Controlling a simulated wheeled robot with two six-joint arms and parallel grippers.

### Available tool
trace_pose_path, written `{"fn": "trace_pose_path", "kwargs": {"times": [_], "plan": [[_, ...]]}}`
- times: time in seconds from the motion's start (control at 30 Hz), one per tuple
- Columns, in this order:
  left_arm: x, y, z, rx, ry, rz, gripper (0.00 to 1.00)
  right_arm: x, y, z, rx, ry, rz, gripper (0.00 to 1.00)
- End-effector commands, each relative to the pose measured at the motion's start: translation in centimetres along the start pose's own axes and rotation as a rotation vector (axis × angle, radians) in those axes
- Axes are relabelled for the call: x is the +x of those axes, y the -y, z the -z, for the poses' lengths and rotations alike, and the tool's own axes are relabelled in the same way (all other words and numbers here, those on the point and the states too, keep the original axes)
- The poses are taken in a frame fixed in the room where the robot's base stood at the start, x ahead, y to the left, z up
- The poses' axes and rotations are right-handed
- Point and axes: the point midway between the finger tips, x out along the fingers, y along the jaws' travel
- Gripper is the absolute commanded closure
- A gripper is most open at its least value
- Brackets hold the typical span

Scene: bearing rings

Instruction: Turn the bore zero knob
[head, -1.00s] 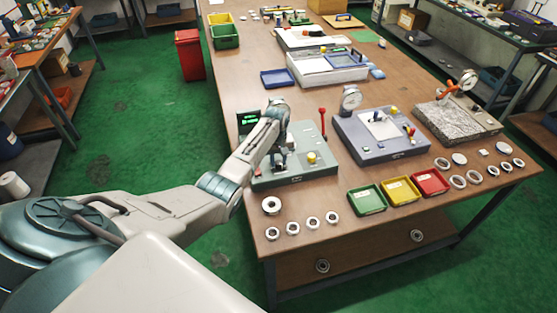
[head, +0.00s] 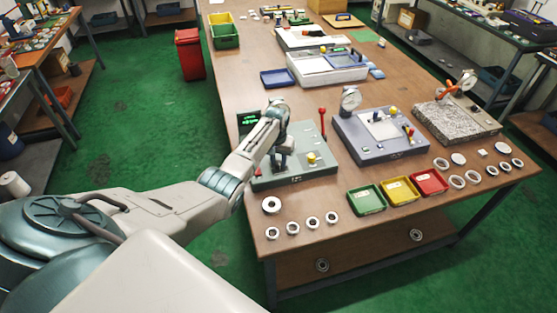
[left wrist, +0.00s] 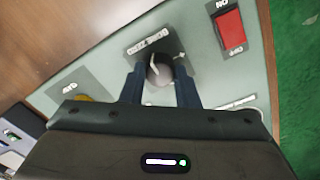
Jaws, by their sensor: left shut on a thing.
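The bore zero knob (left wrist: 160,70) is a small round dark knob with a light mark, on the grey-green panel of the bore gauge station (head: 307,172). A dark label plate (left wrist: 150,42) lies beside it. In the left wrist view my left gripper (left wrist: 161,78) has its two dark fingers on either side of the knob, shut on it. In the head view the left gripper (head: 282,163) reaches down onto the station, and the knob is hidden there. My right gripper is not in view.
A red switch (left wrist: 230,29) sits on the same panel. A red-topped lever (head: 322,118), a yellow button (head: 311,157) and a green-lit display (head: 248,121) are close to the arm. Several rings (head: 271,205) lie in front; green (head: 367,202), yellow and red trays stand to the right.

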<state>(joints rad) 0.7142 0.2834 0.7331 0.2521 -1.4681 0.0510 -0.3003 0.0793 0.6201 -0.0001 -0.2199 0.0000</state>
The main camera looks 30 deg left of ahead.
Motion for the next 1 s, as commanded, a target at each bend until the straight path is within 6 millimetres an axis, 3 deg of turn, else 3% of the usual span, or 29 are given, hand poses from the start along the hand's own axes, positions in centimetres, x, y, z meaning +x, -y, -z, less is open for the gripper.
{"fn": "trace_pose_path", "kwargs": {"times": [0.47, 0.5, 0.57, 1.0], "plan": [[0.0, -0.03, 0.02, 0.016, 0.0, -0.001, 0.95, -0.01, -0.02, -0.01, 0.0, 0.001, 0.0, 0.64], [0.0, -0.04, 0.02, 0.016, 0.0, -0.001, 0.64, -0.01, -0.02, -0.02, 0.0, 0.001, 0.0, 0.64], [0.0, -0.03, 0.02, 0.016, 0.0, 0.0, 0.53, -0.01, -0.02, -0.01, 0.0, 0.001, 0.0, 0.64], [-0.87, 0.02, 0.1, 0.015, -0.002, 0.0, 0.5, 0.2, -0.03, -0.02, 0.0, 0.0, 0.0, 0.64]]}}
